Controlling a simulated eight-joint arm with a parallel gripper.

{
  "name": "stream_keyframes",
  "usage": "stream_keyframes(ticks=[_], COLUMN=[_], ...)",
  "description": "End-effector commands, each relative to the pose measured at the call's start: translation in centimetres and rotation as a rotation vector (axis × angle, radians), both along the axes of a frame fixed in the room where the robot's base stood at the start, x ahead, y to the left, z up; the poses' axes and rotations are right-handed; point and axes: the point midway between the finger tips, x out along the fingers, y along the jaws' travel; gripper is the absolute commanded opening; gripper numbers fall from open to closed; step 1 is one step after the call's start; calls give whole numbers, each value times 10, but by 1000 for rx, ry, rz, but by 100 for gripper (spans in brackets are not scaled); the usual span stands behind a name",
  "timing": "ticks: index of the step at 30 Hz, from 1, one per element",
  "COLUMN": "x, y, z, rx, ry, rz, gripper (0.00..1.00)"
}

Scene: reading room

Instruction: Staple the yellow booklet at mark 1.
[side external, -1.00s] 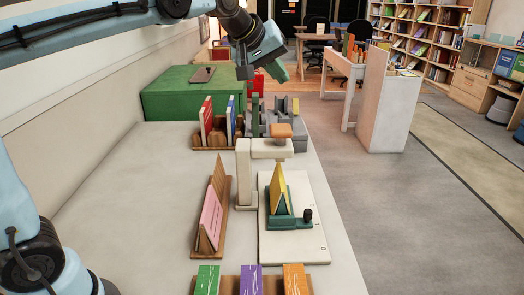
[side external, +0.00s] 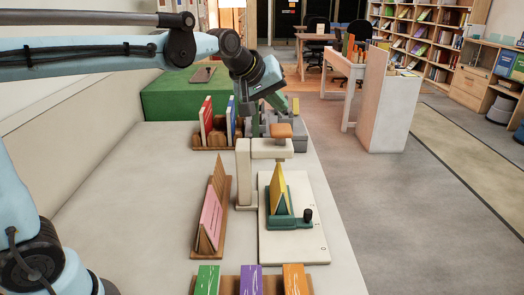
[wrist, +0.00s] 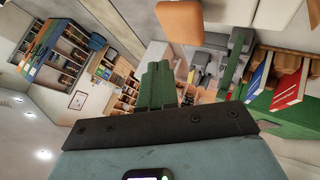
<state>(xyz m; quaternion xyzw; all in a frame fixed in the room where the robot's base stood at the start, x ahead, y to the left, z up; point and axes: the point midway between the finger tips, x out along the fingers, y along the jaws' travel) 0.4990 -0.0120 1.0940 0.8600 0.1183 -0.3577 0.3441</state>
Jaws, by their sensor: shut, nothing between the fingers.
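The yellow booklet (side external: 278,191) stands upright like a tent on a green holder (side external: 290,222), which sits on a pale base board (side external: 295,248). Behind it stands a cream stapler (side external: 243,172), its arm reaching right and topped by an orange pad (side external: 282,131). The pad also shows at the top of the wrist view (wrist: 183,20). My gripper (side external: 283,104) is above and behind the stapler, apart from the booklet. Its green fingers show together and empty in the wrist view (wrist: 157,84). I cannot make out mark 1.
A wooden rack with pink booklets (side external: 211,218) stands left of the board. A rack with red (side external: 206,118) and blue books and a grey block (side external: 289,143) stand behind. Green, purple and orange booklets (side external: 251,280) line the front. The table's left is clear.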

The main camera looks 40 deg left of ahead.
Motion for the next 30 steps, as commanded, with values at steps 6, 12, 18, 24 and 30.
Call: stream_keyframes(ticks=[6, 12, 18, 24, 30], x=[0, 0, 0, 0, 0], y=[0, 0, 0, 0, 0], z=[-18, -24, -24, -23, -23], rx=[0, 0, 0, 0, 0], ry=[0, 0, 0, 0, 0], rz=[0, 0, 0, 0, 0], gripper=[0, 0, 0, 0, 0])
